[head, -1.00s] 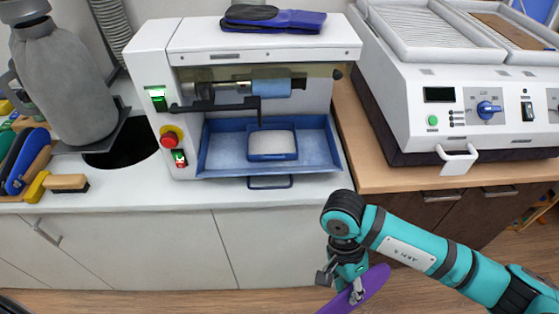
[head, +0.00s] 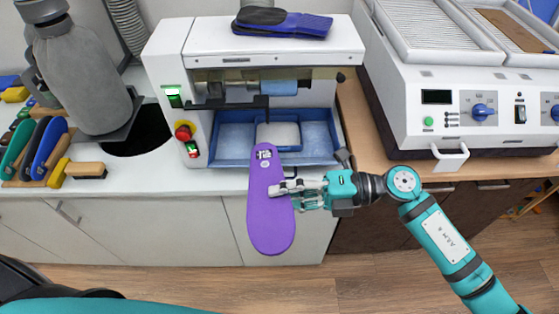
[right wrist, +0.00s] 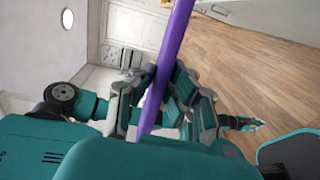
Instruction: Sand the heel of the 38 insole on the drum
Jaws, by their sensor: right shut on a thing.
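A purple insole (head: 270,215) is held upright in front of the sanding machine (head: 300,45), with a printed label near its upper end. My right gripper (head: 290,190) is shut on the insole at its right edge, about mid-length. In the right wrist view the insole (right wrist: 168,70) shows edge-on between the fingers (right wrist: 155,105). The blue-grey drum (head: 279,88) sits inside the machine opening, above and behind the insole, apart from it. The insole's upper end overlaps the front of the blue tray (head: 232,150) in the picture. I cannot read the size.
Blue-black insoles (head: 282,22) lie on top of the machine. A red stop button (head: 184,132) is on its left side. A white heating unit (head: 450,100) stands at right.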

